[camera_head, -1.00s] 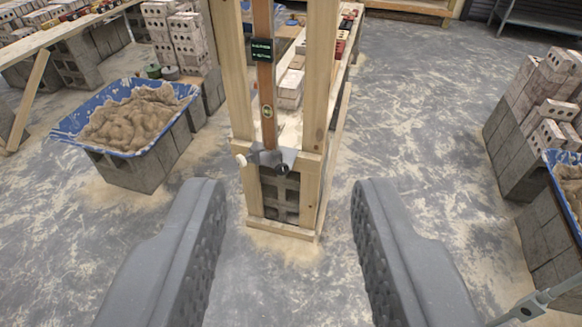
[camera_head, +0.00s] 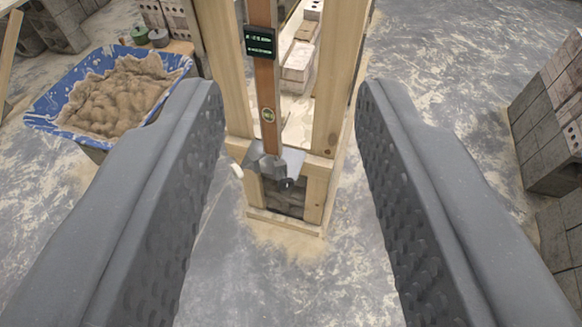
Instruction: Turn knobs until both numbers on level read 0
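The level (camera_head: 270,120) is a long reddish-brown bar standing upright in a wooden frame (camera_head: 325,80). A small black display (camera_head: 260,42) with green text sits on its upper part; the numbers are too blurred to read. A round vial (camera_head: 268,115) shows lower on the bar. At the bar's foot is a grey metal bracket with a dark knob (camera_head: 286,184) facing me. A pale knob (camera_head: 237,170) sticks out at the frame's left side. My gripper (camera_head: 290,95) is open and empty; its two fingers lie to either side of the frame in the picture, not touching the knobs.
A blue tub (camera_head: 45,110) of mortar (camera_head: 118,98) stands on blocks at the left, partly behind my left finger. Stacked grey blocks (camera_head: 545,120) are at the right. Bricks (camera_head: 298,65) lie behind the frame. The floor in front of the frame is clear.

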